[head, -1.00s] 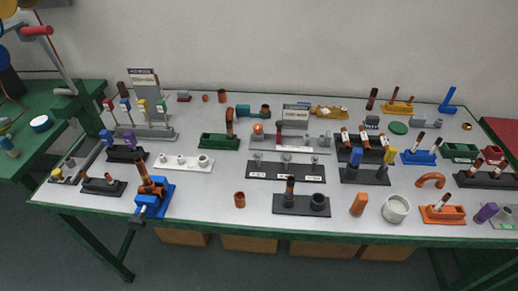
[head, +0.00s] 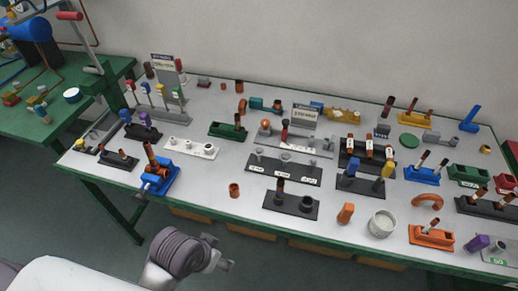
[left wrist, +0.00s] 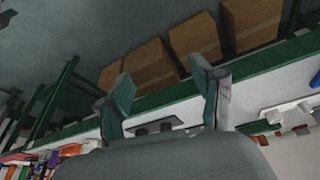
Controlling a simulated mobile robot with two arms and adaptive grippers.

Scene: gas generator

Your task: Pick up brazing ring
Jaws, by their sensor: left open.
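No part can be identified for certain as the brazing ring. A small gold ring (head: 485,149) lies at the far right of the table in the head view, and small copper rings and collars stand elsewhere. My left gripper (head: 227,257) is in front of the table's near edge, at the bottom of the head view, apart from the parts. In the left wrist view my left gripper (left wrist: 162,88) is open, with nothing between its fingers. My right gripper is not in view.
The white table (head: 330,222) has a green frame and holds many stands, copper pipes and coloured fittings. A blue vise (head: 157,178) stands near the front left. Cardboard boxes (left wrist: 198,40) are under the table. A second green table (head: 80,102) is left.

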